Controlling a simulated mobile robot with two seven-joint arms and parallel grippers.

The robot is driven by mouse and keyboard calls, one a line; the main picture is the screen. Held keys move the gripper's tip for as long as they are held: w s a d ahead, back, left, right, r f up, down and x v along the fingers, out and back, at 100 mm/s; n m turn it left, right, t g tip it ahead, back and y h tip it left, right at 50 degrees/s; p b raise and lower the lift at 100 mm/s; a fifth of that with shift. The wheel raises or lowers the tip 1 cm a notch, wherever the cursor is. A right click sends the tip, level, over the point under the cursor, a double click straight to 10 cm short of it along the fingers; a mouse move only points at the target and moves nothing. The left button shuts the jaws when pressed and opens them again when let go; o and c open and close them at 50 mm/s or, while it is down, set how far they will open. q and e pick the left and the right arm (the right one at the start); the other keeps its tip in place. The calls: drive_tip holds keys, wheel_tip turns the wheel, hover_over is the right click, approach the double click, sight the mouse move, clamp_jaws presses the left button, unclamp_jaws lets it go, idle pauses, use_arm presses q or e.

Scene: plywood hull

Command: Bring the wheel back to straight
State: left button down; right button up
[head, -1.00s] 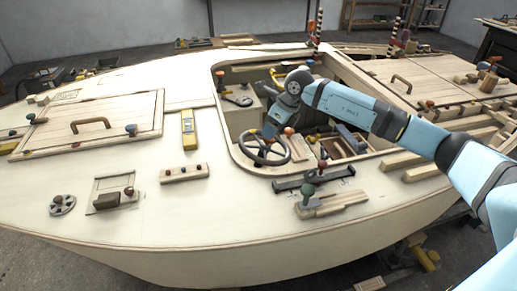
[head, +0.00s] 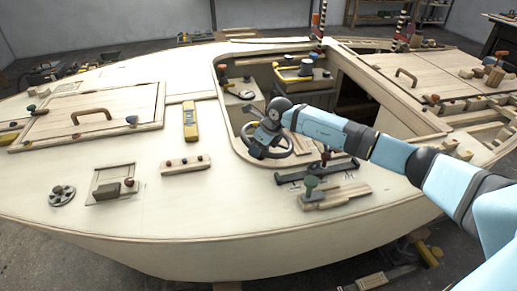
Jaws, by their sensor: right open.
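The wheel (head: 281,153) is a small dark steering wheel at the near left edge of the cockpit opening. My right gripper (head: 262,140) points down over the wheel's far left part and hides some of its rim and spokes. Its fingers are open, and the wheel rim is close to them. I cannot tell whether they touch it or stand around it. How far the wheel is turned is hard to see behind the gripper. My left gripper is not in view.
A dark bar (head: 318,171) and a green-knobbed wooden block (head: 335,196) lie right of the wheel. A yellow tool (head: 190,121) and a knobbed strip (head: 186,165) lie on the deck to the left. A yellow tray (head: 294,74) sits at the cockpit's far side.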

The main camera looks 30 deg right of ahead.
drive_tip(key=shift+f, duration=0.15)
drive_tip(key=shift+c, duration=0.4)
clamp_jaws()
